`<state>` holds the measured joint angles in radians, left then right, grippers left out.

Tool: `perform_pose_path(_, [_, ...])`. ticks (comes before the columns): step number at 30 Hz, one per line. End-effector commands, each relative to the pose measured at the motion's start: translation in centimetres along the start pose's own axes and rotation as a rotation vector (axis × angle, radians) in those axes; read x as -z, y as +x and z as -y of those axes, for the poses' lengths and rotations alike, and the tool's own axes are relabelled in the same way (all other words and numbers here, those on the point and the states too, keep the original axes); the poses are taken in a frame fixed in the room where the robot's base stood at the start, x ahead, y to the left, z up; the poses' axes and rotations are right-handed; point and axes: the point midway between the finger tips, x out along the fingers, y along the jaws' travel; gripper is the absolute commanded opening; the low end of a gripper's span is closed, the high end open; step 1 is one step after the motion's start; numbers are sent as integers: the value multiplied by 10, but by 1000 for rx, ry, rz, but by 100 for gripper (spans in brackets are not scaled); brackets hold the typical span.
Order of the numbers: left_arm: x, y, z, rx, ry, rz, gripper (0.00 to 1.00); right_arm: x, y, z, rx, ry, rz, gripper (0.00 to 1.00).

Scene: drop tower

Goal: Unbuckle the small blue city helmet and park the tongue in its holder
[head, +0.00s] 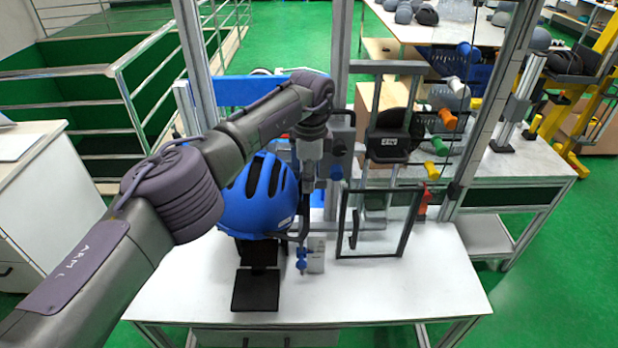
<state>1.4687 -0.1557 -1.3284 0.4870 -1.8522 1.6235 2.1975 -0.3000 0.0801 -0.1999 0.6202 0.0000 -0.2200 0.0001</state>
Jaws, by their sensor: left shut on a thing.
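The blue helmet (258,197) with dark vents sits over a black stand on the white table. My left arm reaches across in front of its upper part, and my left gripper (303,232) points down just right of the helmet. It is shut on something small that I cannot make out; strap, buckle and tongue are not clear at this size. A small blue fitting (301,260) stands just below the fingers, beside a small pale upright plate (316,256). I cannot tell which of these is the tongue holder. My right gripper is not in view.
A black plate (256,290) lies on the white table (390,295) in front of the helmet. A dark-framed clear panel (375,222) stands to the right. Metal posts rise behind. The table's front right is clear.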

Motion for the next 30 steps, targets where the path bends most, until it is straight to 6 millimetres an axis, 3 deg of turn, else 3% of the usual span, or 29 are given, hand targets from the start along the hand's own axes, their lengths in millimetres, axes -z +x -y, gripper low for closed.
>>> perform_pose_path(30, [-2, 18, 0, 0, 0, 0, 8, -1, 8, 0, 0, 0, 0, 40])
